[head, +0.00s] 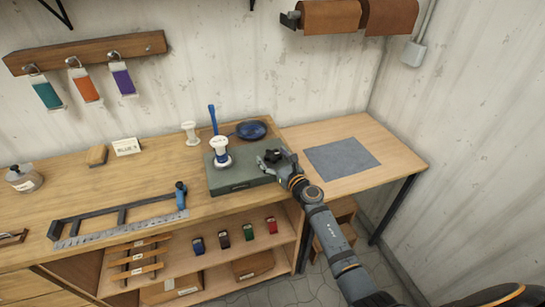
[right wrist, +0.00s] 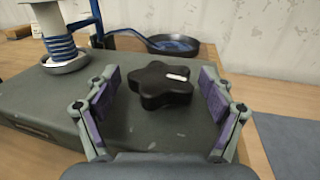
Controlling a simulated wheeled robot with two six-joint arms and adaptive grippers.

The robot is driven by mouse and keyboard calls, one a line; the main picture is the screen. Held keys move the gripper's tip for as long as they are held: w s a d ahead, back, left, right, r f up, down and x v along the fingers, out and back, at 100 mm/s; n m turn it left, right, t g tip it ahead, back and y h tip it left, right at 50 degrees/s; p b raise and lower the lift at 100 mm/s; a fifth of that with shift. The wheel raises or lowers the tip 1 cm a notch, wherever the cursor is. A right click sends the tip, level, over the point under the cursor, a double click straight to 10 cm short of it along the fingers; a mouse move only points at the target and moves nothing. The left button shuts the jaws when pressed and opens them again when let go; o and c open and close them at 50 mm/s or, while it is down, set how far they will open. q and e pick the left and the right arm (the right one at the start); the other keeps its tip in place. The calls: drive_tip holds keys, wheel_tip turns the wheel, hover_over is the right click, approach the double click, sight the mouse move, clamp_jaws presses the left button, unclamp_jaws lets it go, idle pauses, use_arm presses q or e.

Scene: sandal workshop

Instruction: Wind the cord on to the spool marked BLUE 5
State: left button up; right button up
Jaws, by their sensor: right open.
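A grey-green winder box (head: 238,178) sits on the bench. A white spool (head: 220,150) stands upright on its left part with some blue cord (right wrist: 61,47) wound around it. A black star-shaped knob (right wrist: 161,86) with a white mark is on the box top. My right gripper (head: 272,160) is open, with its fingers on either side of the knob, apparently apart from it. A blue guide post (head: 212,118) stands behind the spool. A dark dish (head: 251,130) with blue cord lies behind the box. A card (head: 126,147) reads BLUE 5. My left gripper is not in view.
Another white spool (head: 190,132) stands behind the box. A wooden block (head: 97,155), a jar (head: 24,178) and a metal ruler frame (head: 120,227) are to the left. A grey mat (head: 342,158) lies on the right.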

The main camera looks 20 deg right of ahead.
drive_tip(key=c, duration=1.2)
drive_tip(key=shift+o, duration=0.2)
drive_tip(key=shift+a+r+m+h+p, duration=0.15)
drive_tip(key=shift+m+h+p, duration=0.25)
drive_tip(key=shift+m+h, duration=0.4)
drive_tip(key=m+h, duration=0.1)
drive_tip(key=h, duration=0.2)
drive_tip(key=shift+m+t, duration=0.3)
drive_tip(key=shift+m+h, duration=0.5)
drive_tip(key=shift+h, duration=0.4)
drive_tip(key=o, duration=1.2)
drive_tip(key=shift+c, duration=0.2)
